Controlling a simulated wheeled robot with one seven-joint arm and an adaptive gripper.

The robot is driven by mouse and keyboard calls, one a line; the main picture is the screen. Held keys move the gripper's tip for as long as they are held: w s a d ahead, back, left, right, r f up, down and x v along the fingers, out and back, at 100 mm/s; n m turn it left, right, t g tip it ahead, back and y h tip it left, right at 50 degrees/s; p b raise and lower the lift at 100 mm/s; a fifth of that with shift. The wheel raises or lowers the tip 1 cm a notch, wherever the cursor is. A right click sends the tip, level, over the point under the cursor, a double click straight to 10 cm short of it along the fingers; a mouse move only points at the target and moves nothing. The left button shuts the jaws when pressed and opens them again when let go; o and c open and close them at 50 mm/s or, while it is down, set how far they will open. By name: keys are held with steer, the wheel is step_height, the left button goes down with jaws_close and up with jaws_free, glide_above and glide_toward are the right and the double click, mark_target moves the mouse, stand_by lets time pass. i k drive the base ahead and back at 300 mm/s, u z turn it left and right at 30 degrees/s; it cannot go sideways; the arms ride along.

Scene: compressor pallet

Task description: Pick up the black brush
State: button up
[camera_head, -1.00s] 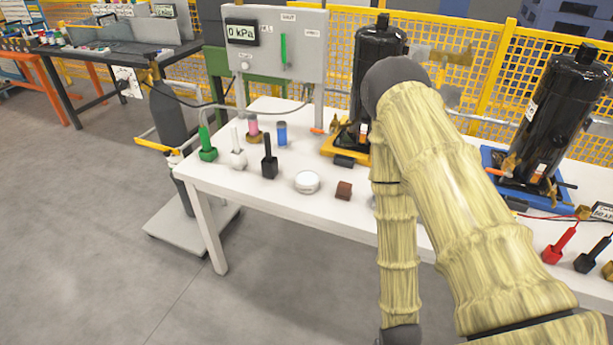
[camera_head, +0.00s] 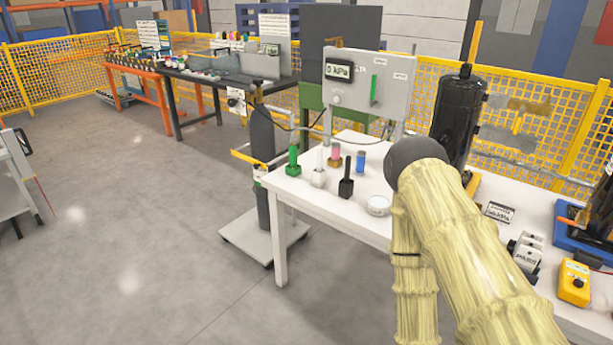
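A black upright item with a narrow handle and a wider block-like base, which looks like the black brush (camera_head: 346,181), stands on the white table (camera_head: 312,197). It stands between a white item of similar shape (camera_head: 319,172) on its left and a round white disc (camera_head: 378,205) on its right. A green item of similar shape (camera_head: 293,161) stands at the table's left end. My arm, in pale ribbed covering, crosses the right side of the view, to the right of the black brush. My gripper is out of view.
A dark gas cylinder (camera_head: 262,145) on a trolley stands left of the table. A yellow meter (camera_head: 573,284) lies on the right. Floor at front left is clear.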

mark_target(347, 160)
steer(key=u, duration=1.25)
steer(key=i, duration=0.95)
steer(key=z, duration=1.6)
